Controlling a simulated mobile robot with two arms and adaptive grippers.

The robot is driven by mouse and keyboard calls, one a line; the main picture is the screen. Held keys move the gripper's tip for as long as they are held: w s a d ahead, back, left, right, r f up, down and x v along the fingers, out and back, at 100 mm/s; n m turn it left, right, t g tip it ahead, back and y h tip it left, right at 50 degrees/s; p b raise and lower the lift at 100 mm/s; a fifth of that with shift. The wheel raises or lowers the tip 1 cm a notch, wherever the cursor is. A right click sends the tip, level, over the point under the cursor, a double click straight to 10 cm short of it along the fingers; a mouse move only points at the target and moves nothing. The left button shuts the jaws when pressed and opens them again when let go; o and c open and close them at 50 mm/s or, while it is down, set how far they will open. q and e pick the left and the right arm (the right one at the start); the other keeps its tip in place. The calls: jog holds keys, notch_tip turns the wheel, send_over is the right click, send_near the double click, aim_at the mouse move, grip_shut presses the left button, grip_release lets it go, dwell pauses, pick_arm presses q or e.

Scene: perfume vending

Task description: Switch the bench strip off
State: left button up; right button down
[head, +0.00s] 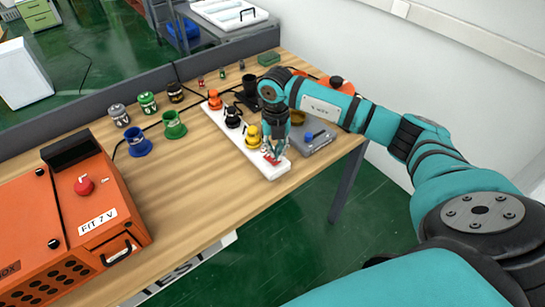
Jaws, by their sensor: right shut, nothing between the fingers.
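The bench strip (258,157) is a long white bar lying at an angle on the wooden bench. An orange plug (215,100), a black plug (232,117) and a yellow plug (253,136) stand in it in a row. A red switch (271,158) sits at its near end, partly covered by my right gripper. My right gripper (274,153) points down, shut and empty, with its fingertips at the red switch. I cannot tell whether they touch it or which way the switch is tipped. My left gripper is out of view.
A large orange box (135,215) with a red knob stands at the left. A grey device (315,140) with a blue knob lies right of the strip. The bench front is clear.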

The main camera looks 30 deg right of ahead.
aim_at(275, 160)
jog(key=shift+f+b, duration=1)
jog(key=shift+f, duration=0.35)
dwell(0.6)
jog(key=shift+r, duration=0.2)
jog(key=shift+r+p, duration=2.45)
jog(key=shift+r, duration=0.95)
